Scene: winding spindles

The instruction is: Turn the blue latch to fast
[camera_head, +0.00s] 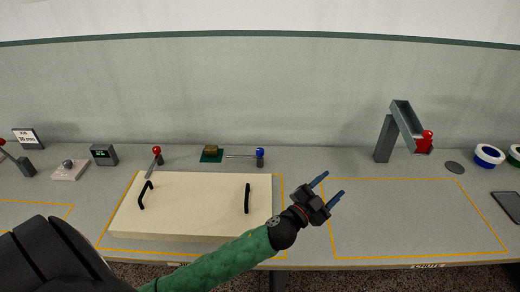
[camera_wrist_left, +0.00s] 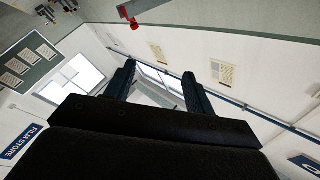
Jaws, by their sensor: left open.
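The blue latch (camera_head: 260,153) stands at the back of the table in the head view, behind the right rear part of the cream board. It has a blue knob on a dark post, with a thin rod reaching left towards a green and brown block. My left gripper (camera_head: 333,188) is open and empty in the head view, in front of the latch and to its right, apart from it. Its two blue fingers point up and right. In the left wrist view my open gripper (camera_wrist_left: 163,88) has nothing between its fingers. The latch is not seen there. My right gripper is not in view.
A cream board (camera_head: 190,205) with two black handles lies inside a yellow outline. A red-knobbed lever (camera_head: 156,155) stands at its back left. A grey stand with a red knob (camera_head: 427,136) rises at the back right. The right yellow-outlined area (camera_head: 410,215) is clear.

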